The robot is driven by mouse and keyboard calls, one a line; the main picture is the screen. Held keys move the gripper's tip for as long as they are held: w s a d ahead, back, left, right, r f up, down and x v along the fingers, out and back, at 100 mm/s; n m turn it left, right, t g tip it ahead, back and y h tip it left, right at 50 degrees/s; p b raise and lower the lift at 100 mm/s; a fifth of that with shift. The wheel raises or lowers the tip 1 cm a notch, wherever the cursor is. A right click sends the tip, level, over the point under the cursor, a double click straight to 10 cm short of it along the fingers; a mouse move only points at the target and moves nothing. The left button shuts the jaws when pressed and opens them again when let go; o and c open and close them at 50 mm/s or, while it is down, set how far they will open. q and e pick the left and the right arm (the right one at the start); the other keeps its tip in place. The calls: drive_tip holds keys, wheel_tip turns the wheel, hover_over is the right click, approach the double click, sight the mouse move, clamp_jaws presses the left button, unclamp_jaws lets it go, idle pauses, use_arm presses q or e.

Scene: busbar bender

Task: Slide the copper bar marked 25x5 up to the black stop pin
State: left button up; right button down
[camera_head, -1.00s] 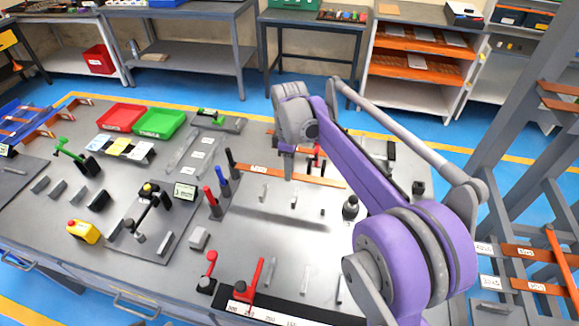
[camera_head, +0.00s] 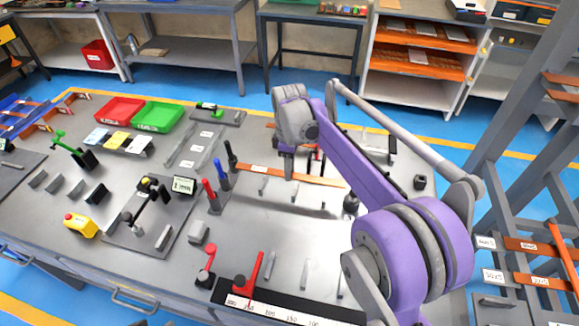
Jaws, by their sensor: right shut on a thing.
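My right gripper (camera_head: 289,172) is shut on a long copper bar (camera_head: 318,181) near the middle of the bench. The bar runs left to right above the bench, with its shadow below it. A small white label (camera_head: 258,169) sits on its left part; I cannot read it clearly. The bar's left end shows right beside the black stop pin (camera_head: 231,156); I cannot tell whether they touch. The fingertips are partly hidden by my arm. My left gripper is not in view.
A blue pin (camera_head: 222,176) and a red pin (camera_head: 210,194) stand left of the bar. Small metal posts (camera_head: 263,186) stand in front of it. A red-handled clamp (camera_head: 250,275) and a printed scale (camera_head: 290,315) are at the front edge. Red and green trays (camera_head: 158,116) lie back left.

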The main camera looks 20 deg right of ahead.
sight(294, 175)
drive_tip(key=shift+f+b, duration=1.35)
drive_tip(key=shift+f, duration=1.15)
drive_tip(key=shift+f, duration=0.1)
drive_tip(key=shift+s+d, duration=0.15)
drive_tip(key=shift+d, duration=0.05)
drive_tip(key=shift+s+d, duration=0.3)
drive_tip(key=shift+d, duration=0.1)
drive_tip(key=c, duration=0.5)
unclamp_jaws()
drive_tip(key=shift+c, duration=0.2)
wheel_tip(294, 175, up, 11)
drive_tip(key=shift+f+p, duration=0.1)
drive_tip(key=shift+p, duration=0.3)
